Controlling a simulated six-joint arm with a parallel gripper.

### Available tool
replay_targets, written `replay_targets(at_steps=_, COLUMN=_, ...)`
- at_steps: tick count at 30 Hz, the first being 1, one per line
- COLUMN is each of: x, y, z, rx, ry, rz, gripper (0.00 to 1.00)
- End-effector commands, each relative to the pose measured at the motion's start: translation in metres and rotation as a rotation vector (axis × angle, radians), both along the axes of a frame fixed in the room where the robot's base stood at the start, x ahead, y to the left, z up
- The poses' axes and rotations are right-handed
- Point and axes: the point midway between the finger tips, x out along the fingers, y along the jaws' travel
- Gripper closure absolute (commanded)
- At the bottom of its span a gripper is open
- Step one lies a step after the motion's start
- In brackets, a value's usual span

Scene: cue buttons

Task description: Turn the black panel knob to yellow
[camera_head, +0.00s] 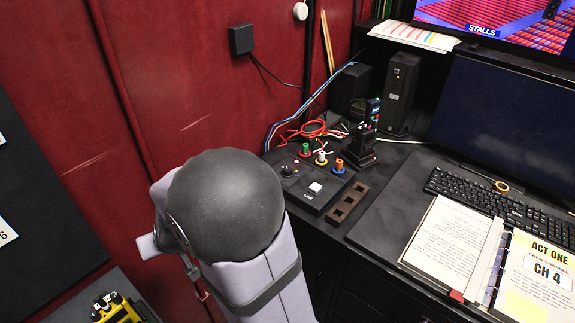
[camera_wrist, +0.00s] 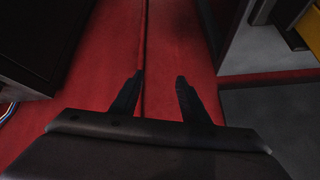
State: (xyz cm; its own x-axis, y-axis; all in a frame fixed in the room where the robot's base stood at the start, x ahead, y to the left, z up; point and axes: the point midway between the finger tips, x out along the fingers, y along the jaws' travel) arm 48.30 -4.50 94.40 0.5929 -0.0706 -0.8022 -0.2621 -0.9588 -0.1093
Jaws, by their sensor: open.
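The black panel (camera_head: 309,204) sits on the dark desk in the head view, just right of my arm. A small black knob (camera_head: 288,170) is on its left part; its pointer direction is too small to tell. Three coloured pieces stand along the panel's back: a green and red one (camera_head: 305,150), a yellow and white one (camera_head: 321,159), and an orange and blue one (camera_head: 339,167). A white square button (camera_head: 315,188) is near the front. My gripper (camera_wrist: 160,79) is open and empty in the wrist view, facing red surface, away from the knob. The head view does not show its fingers clearly.
A dark slotted holder (camera_head: 348,203) lies right of the panel. Behind are red cables (camera_head: 305,131), a dark upright stand (camera_head: 366,135) and a black speaker (camera_head: 401,93). A keyboard (camera_head: 500,203) and binder (camera_head: 457,245) fill the right. The red wall (camera_head: 190,75) is close behind my arm.

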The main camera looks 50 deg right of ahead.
Motion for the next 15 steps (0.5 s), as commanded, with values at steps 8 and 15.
replay_targets(at_steps=8, x=0.059, y=-0.121, z=0.053, rx=-0.224, ry=-0.292, rz=-0.353, gripper=0.58)
replay_targets(at_steps=15, x=0.046, y=-0.224, z=0.059, rx=-0.478, ry=-0.43, rz=-0.688, gripper=0.58)
